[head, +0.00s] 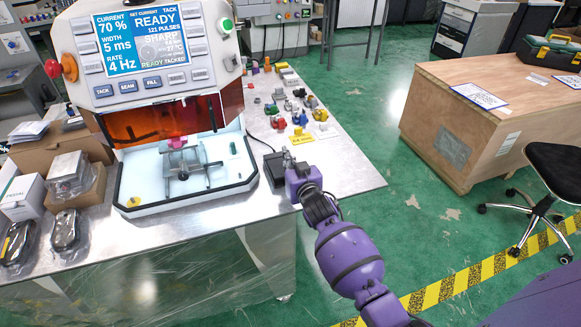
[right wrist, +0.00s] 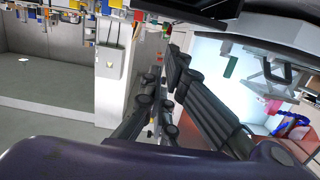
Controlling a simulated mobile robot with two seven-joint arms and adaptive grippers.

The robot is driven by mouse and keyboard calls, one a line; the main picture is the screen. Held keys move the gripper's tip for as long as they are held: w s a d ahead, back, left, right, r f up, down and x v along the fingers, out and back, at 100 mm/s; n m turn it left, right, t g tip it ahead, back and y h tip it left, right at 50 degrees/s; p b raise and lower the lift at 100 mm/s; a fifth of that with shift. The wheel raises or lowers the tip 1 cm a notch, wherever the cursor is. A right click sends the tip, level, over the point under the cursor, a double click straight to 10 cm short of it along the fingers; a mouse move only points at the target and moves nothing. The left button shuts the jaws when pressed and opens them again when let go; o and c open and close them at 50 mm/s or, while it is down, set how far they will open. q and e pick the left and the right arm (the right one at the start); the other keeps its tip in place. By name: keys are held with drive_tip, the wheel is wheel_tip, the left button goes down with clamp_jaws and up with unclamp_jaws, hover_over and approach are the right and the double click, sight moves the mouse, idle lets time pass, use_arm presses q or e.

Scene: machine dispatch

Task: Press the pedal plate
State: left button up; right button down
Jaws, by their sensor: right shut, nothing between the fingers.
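A dark, box-like piece that looks like the pedal plate (head: 273,168) sits on the metal table just right of the welding machine's white work bay. My right gripper (head: 289,158) is shut and empty, right beside this dark piece. I cannot tell whether they touch. In the right wrist view the dark fingers (right wrist: 164,78) point away from the camera, and I cannot make out the pedal plate there. My left gripper is not in view.
The welding machine (head: 147,55) shows READY on its screen, with a clamp fixture (head: 186,162) in its bay. Several small coloured parts (head: 299,118) lie behind my gripper. Boxes (head: 22,197) and wrapped items crowd the left. The table's right front strip is clear.

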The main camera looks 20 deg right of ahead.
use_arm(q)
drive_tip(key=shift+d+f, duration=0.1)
use_arm(e)
drive_tip(key=s+r, duration=0.2)
drive_tip(key=s, duration=0.7)
drive_tip(key=shift+s, duration=0.3)
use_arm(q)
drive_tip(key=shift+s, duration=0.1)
use_arm(e)
drive_tip(key=shift+d, duration=0.15)
